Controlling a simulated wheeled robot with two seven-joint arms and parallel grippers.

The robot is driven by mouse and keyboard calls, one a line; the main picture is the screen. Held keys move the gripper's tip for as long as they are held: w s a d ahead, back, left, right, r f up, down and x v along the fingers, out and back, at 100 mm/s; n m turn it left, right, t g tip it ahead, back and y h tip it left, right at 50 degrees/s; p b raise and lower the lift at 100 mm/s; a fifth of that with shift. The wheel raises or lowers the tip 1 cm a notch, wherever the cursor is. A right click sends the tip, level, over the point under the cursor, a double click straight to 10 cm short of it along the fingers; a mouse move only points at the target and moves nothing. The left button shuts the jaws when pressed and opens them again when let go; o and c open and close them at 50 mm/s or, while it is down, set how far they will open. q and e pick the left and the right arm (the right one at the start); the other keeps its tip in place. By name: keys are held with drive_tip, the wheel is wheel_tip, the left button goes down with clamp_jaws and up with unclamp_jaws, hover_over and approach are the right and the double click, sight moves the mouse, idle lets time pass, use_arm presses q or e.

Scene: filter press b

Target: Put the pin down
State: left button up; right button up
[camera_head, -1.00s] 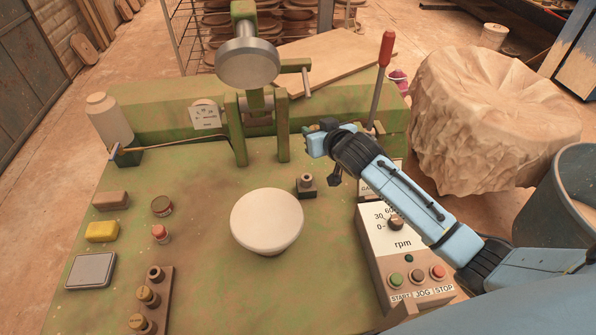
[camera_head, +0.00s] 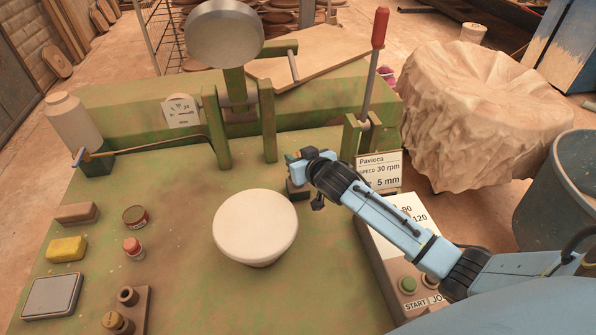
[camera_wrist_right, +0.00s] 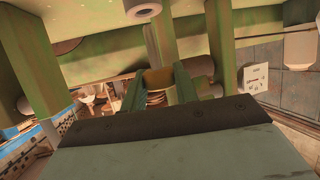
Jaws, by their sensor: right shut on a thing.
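My right gripper (camera_head: 294,158) reaches in from the right in the head view. It is just above a small dark block (camera_head: 297,191) on the green bench, hiding the block's top. In the right wrist view a small brown piece (camera_wrist_right: 157,78) shows between the two green fingers (camera_wrist_right: 158,92); I take it to be the pin, held in the shut jaws. The pin cannot be made out in the head view, and I cannot tell whether it touches the block. My left gripper is not in view.
A white round form (camera_head: 255,224) stands left of my right gripper. The control box (camera_head: 395,245) and a sign card (camera_head: 379,171) are close on the right. A red-handled lever (camera_head: 374,75) rises behind. Several small items line the bench's left side.

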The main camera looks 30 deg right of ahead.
wheel_tip(320, 180, down, 3)
drive_tip(key=shift+f+b, duration=0.1)
drive_tip(key=shift+b, duration=0.25)
drive_tip(key=shift+f, duration=0.35)
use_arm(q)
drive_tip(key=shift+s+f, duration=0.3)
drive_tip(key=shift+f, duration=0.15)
use_arm(e)
drive_tip(key=shift+f, duration=0.1)
drive_tip(key=o, duration=1)
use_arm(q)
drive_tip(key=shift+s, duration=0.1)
